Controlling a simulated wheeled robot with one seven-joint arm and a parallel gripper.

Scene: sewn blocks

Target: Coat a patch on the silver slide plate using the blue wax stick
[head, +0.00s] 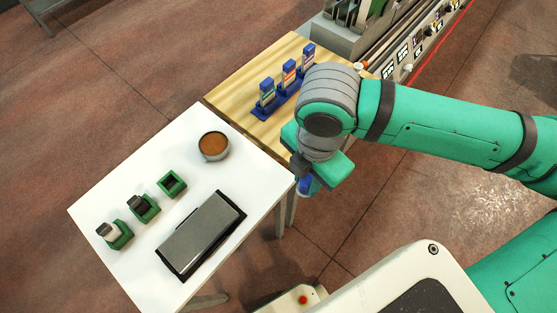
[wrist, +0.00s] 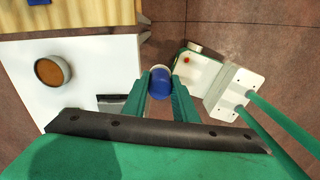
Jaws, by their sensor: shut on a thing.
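The silver slide plate (head: 200,233) lies on a dark base at the front of the white table (head: 105,203). Its dark and grey end also shows in the wrist view (wrist: 112,104), left of my fingers. My gripper (wrist: 160,88) is shut on the blue wax stick (wrist: 160,82), which has a pale end. In the head view the blue stick (head: 308,186) shows partly under my gripper, just off the table's right edge and apart from the plate. My wrist hides much of it.
Three green holders stand on the table's left: one with a pale-topped piece (head: 115,235), one with a dark-topped piece (head: 144,208), one empty (head: 172,184). A brown-filled round cup (head: 213,146) stands behind the plate.

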